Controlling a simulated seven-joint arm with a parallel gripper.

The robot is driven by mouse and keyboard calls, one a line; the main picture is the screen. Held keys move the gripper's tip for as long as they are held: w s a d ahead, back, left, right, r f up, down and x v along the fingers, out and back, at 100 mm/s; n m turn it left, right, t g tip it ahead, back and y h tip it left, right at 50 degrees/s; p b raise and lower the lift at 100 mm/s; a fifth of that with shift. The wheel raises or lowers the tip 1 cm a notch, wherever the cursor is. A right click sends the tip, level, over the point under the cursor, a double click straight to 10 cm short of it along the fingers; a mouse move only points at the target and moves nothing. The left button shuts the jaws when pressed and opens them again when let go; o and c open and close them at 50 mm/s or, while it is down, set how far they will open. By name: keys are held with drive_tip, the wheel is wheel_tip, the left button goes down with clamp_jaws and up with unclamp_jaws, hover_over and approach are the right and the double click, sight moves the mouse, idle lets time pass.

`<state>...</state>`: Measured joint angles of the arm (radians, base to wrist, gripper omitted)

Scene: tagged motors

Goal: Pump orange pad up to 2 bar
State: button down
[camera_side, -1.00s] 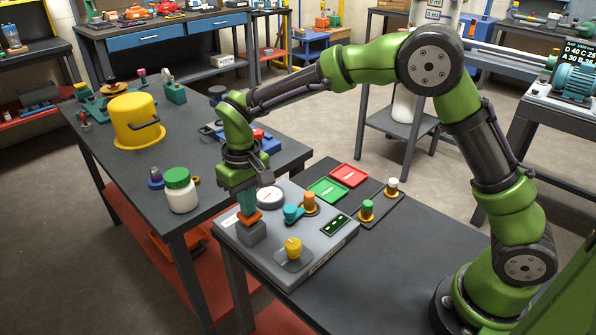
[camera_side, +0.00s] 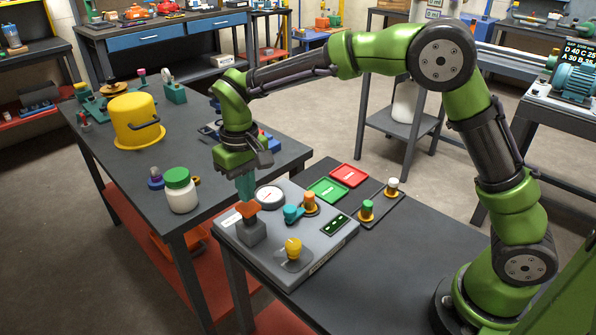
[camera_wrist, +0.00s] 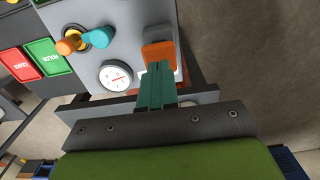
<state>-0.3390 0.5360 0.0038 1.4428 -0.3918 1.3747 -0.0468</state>
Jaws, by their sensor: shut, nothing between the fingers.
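The orange pad (camera_side: 249,209) sits on a grey block at the near left of the grey console (camera_side: 316,262). It also shows in the wrist view (camera_wrist: 158,54). My gripper (camera_side: 246,200) points down with its teal fingers together and empty, tips just over the pad. In the wrist view the fingertips (camera_wrist: 159,66) overlap the pad's edge; I cannot tell whether they touch it. The round white gauge (camera_side: 270,197) is behind the pad. In the wrist view the gauge (camera_wrist: 116,76) has a reddish needle, but its numbers are too small to read.
On the console are a teal lever (camera_side: 292,214), an orange-topped post (camera_side: 310,200), a yellow knob (camera_side: 293,249) and a small dark panel with green marks (camera_side: 335,225). A green tray (camera_side: 327,190) and red tray (camera_side: 348,175) lie behind. The table's front right is clear.

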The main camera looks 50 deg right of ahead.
idle(0.3)
drive_tip(key=shift+f, duration=1.9)
drive_tip(key=shift+r, duration=1.9)
drive_tip(key=shift+f, duration=0.1)
drive_tip(key=shift+f, duration=1.8)
drive_tip(key=shift+r, duration=1.9)
drive_tip(key=shift+f, duration=0.15)
